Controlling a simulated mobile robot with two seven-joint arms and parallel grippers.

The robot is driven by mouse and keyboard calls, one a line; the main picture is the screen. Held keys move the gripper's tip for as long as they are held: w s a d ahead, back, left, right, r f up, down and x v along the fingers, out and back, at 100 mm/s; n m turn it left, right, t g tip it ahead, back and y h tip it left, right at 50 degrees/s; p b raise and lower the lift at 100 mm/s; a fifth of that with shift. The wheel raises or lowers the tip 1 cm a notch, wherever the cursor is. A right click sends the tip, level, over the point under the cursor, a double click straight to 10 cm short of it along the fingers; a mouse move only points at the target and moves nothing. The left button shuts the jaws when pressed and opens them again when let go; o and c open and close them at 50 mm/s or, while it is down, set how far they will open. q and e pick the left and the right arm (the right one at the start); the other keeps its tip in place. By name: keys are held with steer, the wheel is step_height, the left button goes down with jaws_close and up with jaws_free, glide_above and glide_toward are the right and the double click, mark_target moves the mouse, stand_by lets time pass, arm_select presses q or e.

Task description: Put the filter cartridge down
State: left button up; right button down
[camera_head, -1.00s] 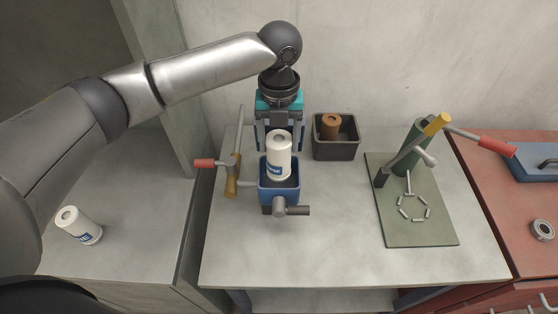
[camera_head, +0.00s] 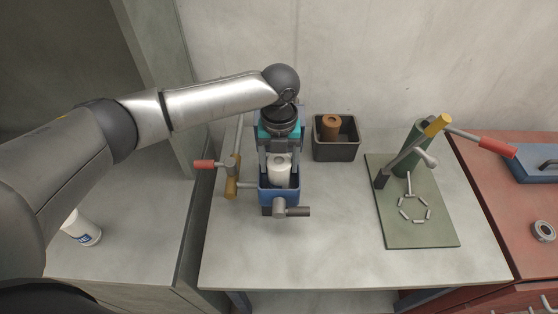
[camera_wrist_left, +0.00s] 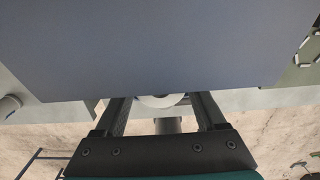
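The white filter cartridge (camera_head: 281,172) stands roughly upright in the blue holder (camera_head: 279,195) on the grey table. The holder's front wall hides its lower end. My left gripper (camera_head: 279,170) reaches down from above and behind, with one finger on each side of the cartridge, and looks shut on it. In the left wrist view a pale round part of the cartridge (camera_wrist_left: 161,101) shows between the fingers. Their contact with it is hard to see. My right gripper is not in view.
A second white cartridge (camera_head: 84,229) is on the left counter, partly hidden by my arm. A dark bin (camera_head: 336,151) holds a brown cylinder (camera_head: 331,127). A green board (camera_head: 430,232) with a lever press is at right. A red-handled lever (camera_head: 204,165) stands left of the holder.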

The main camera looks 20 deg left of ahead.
arm_select(q)
steer(key=o, duration=0.4)
steer(key=shift+c, duration=0.2)
step_height(320, 180, up, 12)
steer(key=shift+r, duration=0.2)
